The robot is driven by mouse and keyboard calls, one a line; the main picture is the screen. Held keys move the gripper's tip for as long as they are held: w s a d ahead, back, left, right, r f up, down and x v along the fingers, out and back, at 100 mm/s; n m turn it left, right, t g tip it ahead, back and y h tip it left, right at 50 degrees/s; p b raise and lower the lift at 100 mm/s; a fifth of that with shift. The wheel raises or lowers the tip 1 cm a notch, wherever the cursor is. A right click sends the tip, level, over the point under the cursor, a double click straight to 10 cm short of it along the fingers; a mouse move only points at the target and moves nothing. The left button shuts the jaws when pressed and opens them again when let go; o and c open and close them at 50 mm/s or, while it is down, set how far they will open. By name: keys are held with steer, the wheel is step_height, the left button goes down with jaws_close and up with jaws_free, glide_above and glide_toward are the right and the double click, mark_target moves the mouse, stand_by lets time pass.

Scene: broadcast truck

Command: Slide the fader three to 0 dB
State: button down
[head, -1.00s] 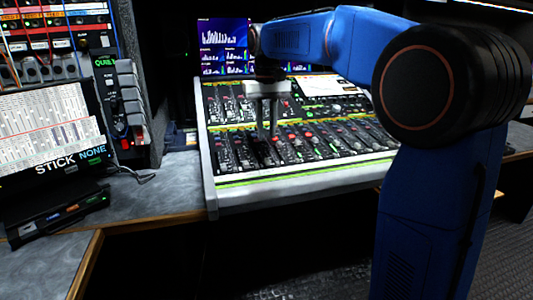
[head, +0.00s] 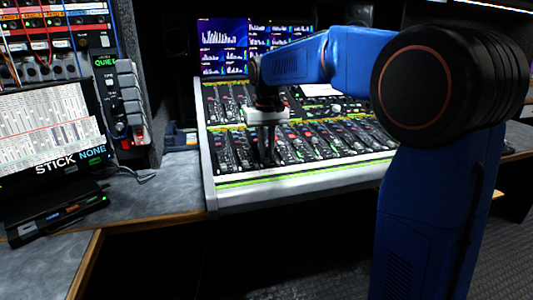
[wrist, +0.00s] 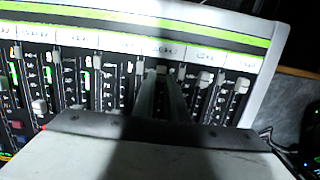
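The mixing console's fader bank (head: 310,143) lies under my gripper (head: 267,160), which points down over its left part. In the wrist view the console appears turned around, with its front edge at the top. Fader three's light cap (wrist: 162,70), third from the right there, shows at the fingertips of my gripper (wrist: 160,82). The two grey fingers stand a little apart, one on each side of the cap's line. I cannot tell whether they touch the cap. Part of fader three's slot and scale is hidden by the fingers and gripper body.
Neighbouring fader caps (wrist: 204,79) and (wrist: 241,85) stand close beside the fingers. Knobs and buttons (head: 225,105) fill the console behind. Monitors (head: 224,45) rise at the back.

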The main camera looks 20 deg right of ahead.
steer(key=shift+w+r, duration=0.2)
steer(key=shift+w, duration=1)
steer(key=shift+w+r, duration=0.15)
steer(key=shift+w, duration=1.05)
steer(key=shift+w+r, duration=0.2)
steer(key=shift+w, duration=1)
steer(key=c, duration=2)
jaws_free()
steer(key=shift+c, duration=0.2)
step_height(320, 180, up, 17)
steer(key=shift+r, duration=0.15)
